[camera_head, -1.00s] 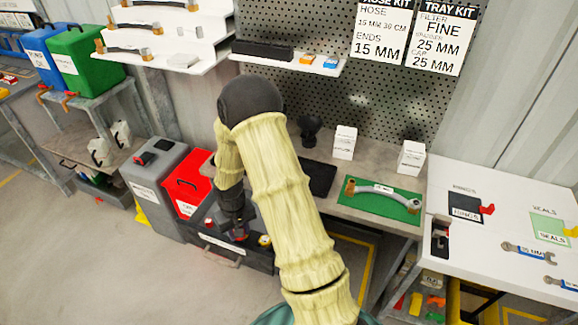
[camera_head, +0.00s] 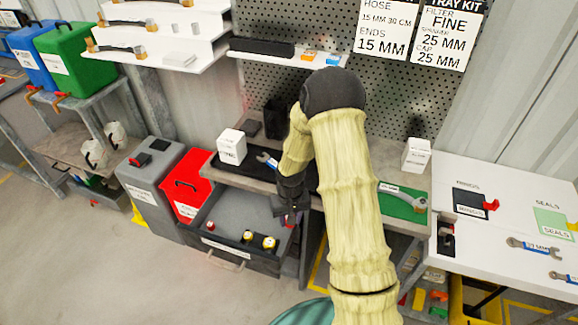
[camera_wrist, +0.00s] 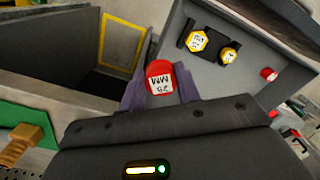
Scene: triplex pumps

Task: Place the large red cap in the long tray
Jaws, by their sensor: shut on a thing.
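My gripper (camera_head: 290,213) is shut on a large red cap (camera_wrist: 160,78) with a white label that reads 25 MM. In the wrist view the cap sits between the two fingers of the gripper (camera_wrist: 160,92). In the head view the cap (camera_head: 290,222) is a small red patch under the fingers, by the right end of the open drawer. A long dark tray (camera_head: 236,167) lies on the workbench behind the gripper, partly hidden by my arm. A blue spanner (camera_head: 267,160) and a white box (camera_head: 231,147) show at this tray.
The open grey drawer (camera_head: 225,212) holds two yellow caps (camera_head: 258,240) and a smaller red cap (camera_head: 210,226). A red bin (camera_head: 188,184) stands left of it. On the bench right of my arm are a green mat (camera_head: 404,204) and a white box (camera_head: 416,155).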

